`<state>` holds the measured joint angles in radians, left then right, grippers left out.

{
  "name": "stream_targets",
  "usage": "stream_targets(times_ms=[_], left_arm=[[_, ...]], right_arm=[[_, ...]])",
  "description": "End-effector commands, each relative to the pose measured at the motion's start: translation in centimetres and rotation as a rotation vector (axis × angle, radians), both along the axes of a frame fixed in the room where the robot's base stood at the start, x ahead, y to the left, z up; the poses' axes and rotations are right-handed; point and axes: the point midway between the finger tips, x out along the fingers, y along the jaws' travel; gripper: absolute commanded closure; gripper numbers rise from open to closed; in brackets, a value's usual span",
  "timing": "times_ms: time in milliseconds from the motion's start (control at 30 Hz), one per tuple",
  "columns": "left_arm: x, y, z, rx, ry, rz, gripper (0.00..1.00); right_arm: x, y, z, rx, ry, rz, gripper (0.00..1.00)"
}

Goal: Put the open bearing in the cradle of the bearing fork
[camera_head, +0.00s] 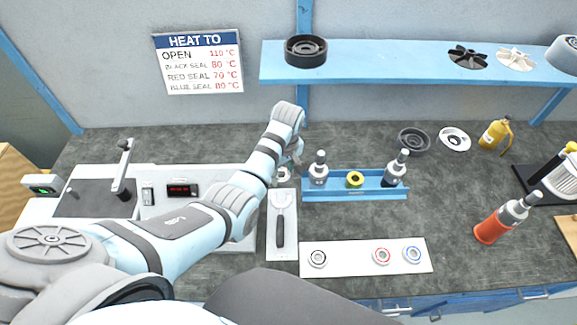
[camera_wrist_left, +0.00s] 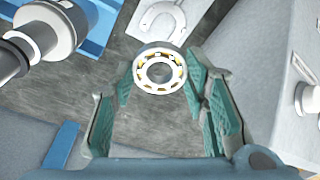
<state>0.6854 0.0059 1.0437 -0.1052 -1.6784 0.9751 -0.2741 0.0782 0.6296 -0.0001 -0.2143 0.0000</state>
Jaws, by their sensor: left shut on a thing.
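My left gripper (camera_head: 287,170) hangs over the bench just behind the bearing fork (camera_head: 280,205). In the left wrist view the gripper (camera_wrist_left: 158,78) is shut on the open bearing (camera_wrist_left: 160,71), a pale ring with brass-coloured balls, held at the fingertips. In the head view the bearing (camera_head: 281,175) is mostly hidden by the gripper. The fork lies on a white plate with its dark handle toward me. Its U-shaped cradle (camera_wrist_left: 163,16) looks empty, beyond and apart from the bearing in the left wrist view. My right gripper is out of view.
A blue tray (camera_head: 350,194) with two bottles and a yellow ring stands right of the gripper. A white mat (camera_head: 348,259) holds black, red and blue sealed bearings. The heater panel (camera_head: 178,205) is at left.

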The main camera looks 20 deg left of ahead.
Motion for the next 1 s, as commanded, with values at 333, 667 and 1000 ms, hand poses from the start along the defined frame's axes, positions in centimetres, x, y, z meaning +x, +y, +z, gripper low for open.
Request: stream_targets(times_ms=[333,667,1000], left_arm=[[-0.4,-0.1,-3.6,-0.005,-0.005,-0.001,1.0],[-0.5,0.0,-7.7,-0.006,-0.005,0.0,1.0],[-0.6,0.0,-10.3,-0.006,-0.003,0.0,1.0]], right_arm=[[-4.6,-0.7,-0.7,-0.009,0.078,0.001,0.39],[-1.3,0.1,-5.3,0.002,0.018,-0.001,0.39],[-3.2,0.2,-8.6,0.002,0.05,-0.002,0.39]])
